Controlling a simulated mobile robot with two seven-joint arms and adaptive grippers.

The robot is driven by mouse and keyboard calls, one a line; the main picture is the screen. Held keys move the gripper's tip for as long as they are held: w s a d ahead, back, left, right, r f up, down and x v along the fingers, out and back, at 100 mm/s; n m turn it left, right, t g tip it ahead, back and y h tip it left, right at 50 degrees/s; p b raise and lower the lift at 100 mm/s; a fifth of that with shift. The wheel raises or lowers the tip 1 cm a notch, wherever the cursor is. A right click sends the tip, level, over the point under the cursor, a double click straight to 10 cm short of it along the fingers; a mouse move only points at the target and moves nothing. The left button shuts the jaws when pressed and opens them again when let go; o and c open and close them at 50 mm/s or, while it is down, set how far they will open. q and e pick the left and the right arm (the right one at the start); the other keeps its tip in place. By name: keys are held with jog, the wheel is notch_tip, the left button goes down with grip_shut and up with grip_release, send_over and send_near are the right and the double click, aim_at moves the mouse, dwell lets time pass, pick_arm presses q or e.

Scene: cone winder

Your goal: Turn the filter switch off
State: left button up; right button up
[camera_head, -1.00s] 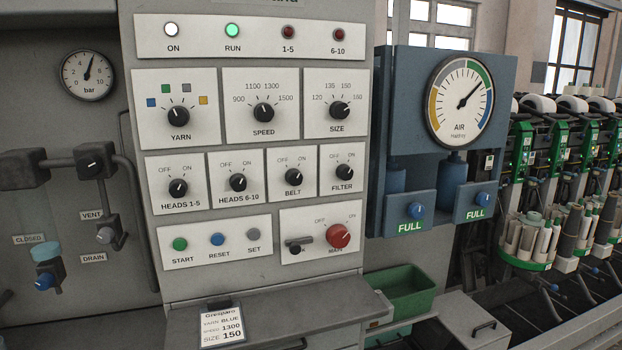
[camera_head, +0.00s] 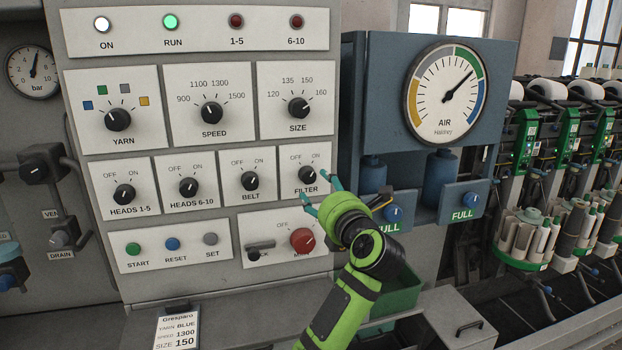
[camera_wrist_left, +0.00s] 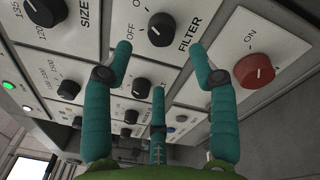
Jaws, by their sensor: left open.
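The filter switch (camera_head: 307,174) is a black round knob on a white plate marked OFF and ON, in the right of the lower knob row. Its white pointer leans up and right, toward ON. It also shows in the left wrist view (camera_wrist_left: 161,28), just beyond the fingertips. My left gripper (camera_head: 321,192) has teal fingers on a green hand. It is open and empty, close below and right of the filter switch, with its fingers apart around the line to the knob. No touch on the knob is visible. My right gripper is not in view.
The red main switch (camera_head: 302,240) sits just below the fingers, and the belt knob (camera_head: 250,181) is to the left. The size knob (camera_head: 298,108) is above. The blue air unit (camera_head: 352,110) stands close on the right, with a green bin (camera_head: 400,290) below it.

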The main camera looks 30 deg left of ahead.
aim_at(310, 178)
pick_arm(q)
jog(key=p+x, duration=0.2)
jog(key=x, duration=0.4)
jog(key=shift+w+a+r+p, duration=0.1)
jog(key=shift+w+p, duration=0.1)
jog(key=shift+p, duration=0.2)
jog(key=shift+w+a, duration=0.25)
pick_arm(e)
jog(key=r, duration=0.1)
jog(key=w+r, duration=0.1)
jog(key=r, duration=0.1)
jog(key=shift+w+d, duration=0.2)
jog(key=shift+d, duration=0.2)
pick_arm(q)
jog(key=c, duration=1.2)
